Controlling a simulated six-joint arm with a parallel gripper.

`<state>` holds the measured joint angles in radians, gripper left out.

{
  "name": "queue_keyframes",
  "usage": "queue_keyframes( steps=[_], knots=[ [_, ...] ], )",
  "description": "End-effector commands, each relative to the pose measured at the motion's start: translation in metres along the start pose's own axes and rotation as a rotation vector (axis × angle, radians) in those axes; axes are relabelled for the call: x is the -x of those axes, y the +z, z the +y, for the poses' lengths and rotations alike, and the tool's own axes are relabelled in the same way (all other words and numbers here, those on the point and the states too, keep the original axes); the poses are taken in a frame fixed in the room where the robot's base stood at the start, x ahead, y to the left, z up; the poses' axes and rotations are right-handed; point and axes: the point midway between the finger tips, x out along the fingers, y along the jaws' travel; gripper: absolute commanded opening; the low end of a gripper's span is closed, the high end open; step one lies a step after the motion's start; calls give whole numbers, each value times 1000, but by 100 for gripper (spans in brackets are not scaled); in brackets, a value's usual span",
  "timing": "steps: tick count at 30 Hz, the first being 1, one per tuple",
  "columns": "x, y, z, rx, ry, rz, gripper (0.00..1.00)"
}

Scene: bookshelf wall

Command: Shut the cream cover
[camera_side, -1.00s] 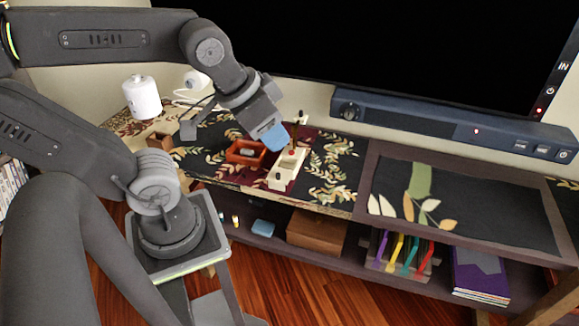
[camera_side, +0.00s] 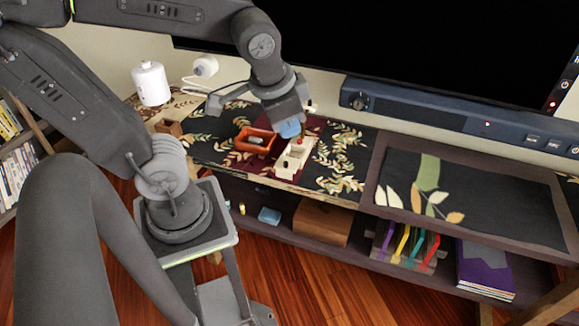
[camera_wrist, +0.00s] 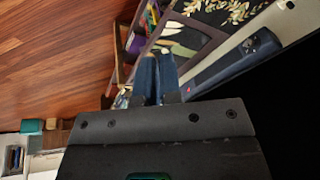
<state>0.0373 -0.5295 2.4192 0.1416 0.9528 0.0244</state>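The cream box (camera_side: 288,166) stands on the dark leaf-patterned runner, beside an orange-red tray. A small red spot shows near its far end. Its cover seems to stand raised at the back, but my gripper partly hides that area and I cannot tell its angle. My gripper (camera_side: 290,129), with blue fingertips, is just above and behind the box's far end; I cannot tell whether it touches the cover. In the wrist view the two blue fingers (camera_wrist: 156,76) lie close together with nothing seen between them. The box is not clear in the wrist view.
The orange-red tray (camera_side: 243,144) holds a small grey item. A brown block (camera_side: 168,127) and a white canister (camera_side: 151,84) stand to the left. A dark blue soundbar (camera_side: 440,113) and the black screen are behind. The runner at right (camera_side: 475,200) is clear.

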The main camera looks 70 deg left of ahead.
Motion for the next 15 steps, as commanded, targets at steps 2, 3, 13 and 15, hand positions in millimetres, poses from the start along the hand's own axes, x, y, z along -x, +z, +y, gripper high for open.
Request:
queue_keyframes(
  steps=[2,3,13,15],
  knots=[
    [-20,-5,-4,-90,-44,-110,0],
    [-30,-8,-7,-136,-67,-160,0],
    [-115,-21,-28,-537,-255,-549,0],
    [-135,-23,-31,-628,-294,-626,0]
  ],
)
